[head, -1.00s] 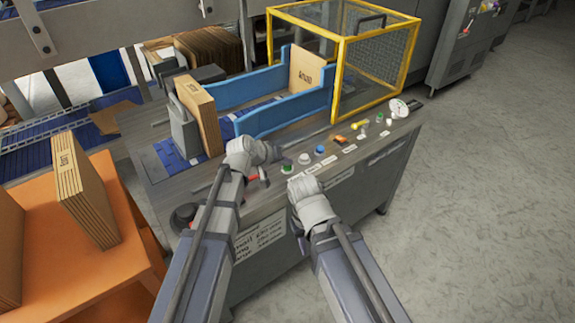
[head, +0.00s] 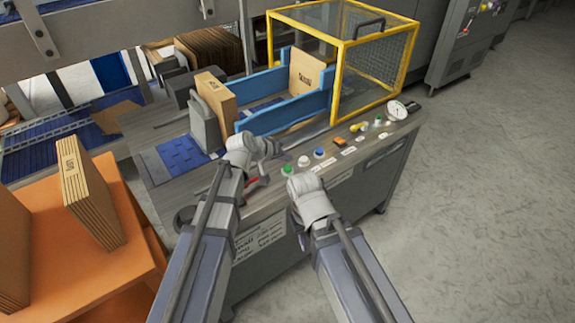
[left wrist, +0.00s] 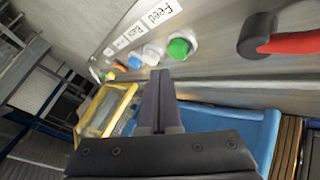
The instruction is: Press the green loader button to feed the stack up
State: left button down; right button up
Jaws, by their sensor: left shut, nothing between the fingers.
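The green button (head: 287,169) is on the near edge of the grey machine top; it also shows in the left wrist view (left wrist: 181,45), beside a "Feed" label (left wrist: 160,12). My left gripper (head: 274,148) is shut and empty, just left of and behind the green button in the head view. In the left wrist view the closed fingers (left wrist: 160,78) appear just below the button, with no clear contact. A cardboard stack (head: 219,97) stands upright against a grey pusher (head: 204,124) at the entry of the blue guides (head: 262,121). My right gripper's fingers are hidden behind its wrist.
Blue and white buttons (head: 319,153), an orange switch (head: 339,141) and a gauge (head: 397,109) line the panel. A red handle (left wrist: 290,42) is close to the green button. A yellow mesh cage (head: 338,75) stands behind. An orange table (head: 125,235) holds more cardboard.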

aim_at(286, 170)
pick_arm(q)
notch_tip(286, 170, up, 4)
jog(key=p, duration=0.3)
dwell(0.7)
jog(key=s+a+r+m+g+y+p, duration=0.1)
jog(key=s+g+y+p, duration=0.1)
jog(key=s, duration=0.6)
jog(key=s+a+m+g+y+p, duration=0.2)
jog(key=s+y+p, duration=0.1)
jog(key=s, duration=0.6)
jog(key=s+a+r+m+g+y+p, duration=0.1)
jog(key=s+a+g+y+p, duration=0.1)
jog(key=s, duration=0.6)
jog(key=shift+s+a+r+g+y+p, duration=0.35)
jog(key=shift+g+p, duration=0.25)
jog(key=shift+p, duration=0.6)
jog(key=shift+d, duration=0.15)
dwell(2.9)
